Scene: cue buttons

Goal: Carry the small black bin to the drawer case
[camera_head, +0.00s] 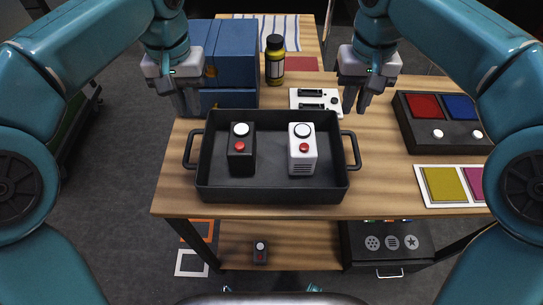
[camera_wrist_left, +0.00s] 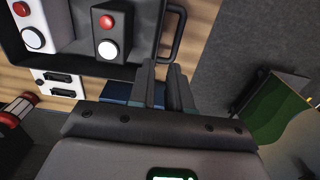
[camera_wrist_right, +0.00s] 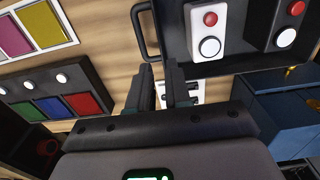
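The small black bin (camera_head: 270,196) is a shallow tray with a loop handle at each end, resting on the wooden table. It holds a black button box (camera_head: 242,160) and a white button box (camera_head: 302,160). My left gripper (camera_head: 186,108) is open and empty, above and behind the bin's left handle (camera_wrist_left: 172,35). My right gripper (camera_head: 356,104) is open and empty, above and behind the right handle (camera_wrist_right: 146,32). Neither touches a handle. A blue case (camera_head: 232,55), seemingly the drawer case, stands at the table's back left; it also shows in the right wrist view (camera_wrist_right: 280,110).
A yellow bottle (camera_head: 275,62) and a white panel (camera_head: 308,100) stand behind the bin. A black panel with coloured squares (camera_head: 440,138) and a card with colour patches (camera_head: 447,186) lie at right. A black case with a handle (camera_head: 388,255) is below the tabletop.

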